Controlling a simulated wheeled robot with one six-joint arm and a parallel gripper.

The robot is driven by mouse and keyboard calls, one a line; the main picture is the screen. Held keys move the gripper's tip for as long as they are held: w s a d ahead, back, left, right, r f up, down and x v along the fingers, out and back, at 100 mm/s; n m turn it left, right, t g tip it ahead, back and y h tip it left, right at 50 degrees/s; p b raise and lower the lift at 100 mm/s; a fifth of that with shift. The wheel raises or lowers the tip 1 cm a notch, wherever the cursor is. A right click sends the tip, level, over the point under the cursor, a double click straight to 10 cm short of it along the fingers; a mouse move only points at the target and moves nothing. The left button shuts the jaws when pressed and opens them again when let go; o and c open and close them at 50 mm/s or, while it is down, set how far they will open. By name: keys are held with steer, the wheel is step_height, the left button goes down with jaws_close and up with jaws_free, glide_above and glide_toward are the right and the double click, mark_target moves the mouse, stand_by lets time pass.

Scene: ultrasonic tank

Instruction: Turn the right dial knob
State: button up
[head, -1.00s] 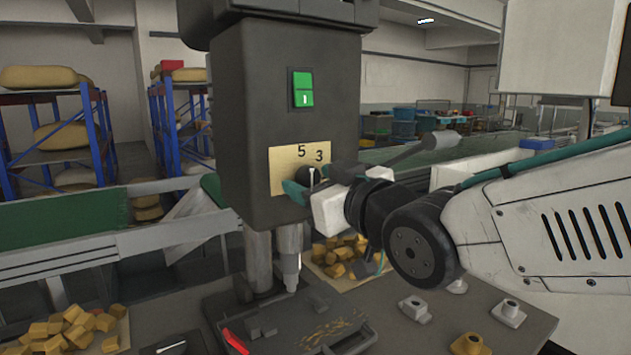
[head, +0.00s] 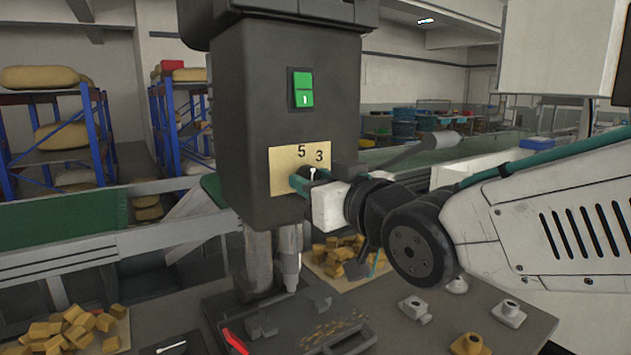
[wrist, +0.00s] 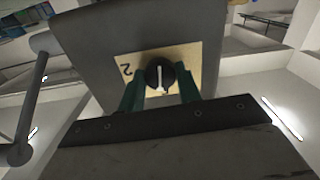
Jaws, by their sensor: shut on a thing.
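The black dial knob (head: 309,173) with a white pointer line sits on a brass plate (head: 283,174) on the front of the dark machine head (head: 235,130). The numbers 5 and 3 show above it on the plate. My gripper (head: 307,181) reaches it from the right, its green fingers shut on the knob. In the wrist view the knob (wrist: 160,75) sits between the two green fingertips (wrist: 161,84), its white pointer nearly vertical in the picture. A 2 shows at the left of the plate there. The fingers partly hide the knob's sides. I see only one knob.
A green switch (head: 302,89) is above the plate. A lever with a grey handle (head: 440,141) sticks out to the right, above my wrist. Below are a steel spindle (head: 290,260), a dark vise (head: 290,325) and a workbench with brass blocks (head: 70,328) and small castings (head: 415,309).

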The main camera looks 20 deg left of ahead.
steer(key=shift+m, duration=8.2)
steer(key=shift+f, duration=0.1)
steer(key=o, duration=1)
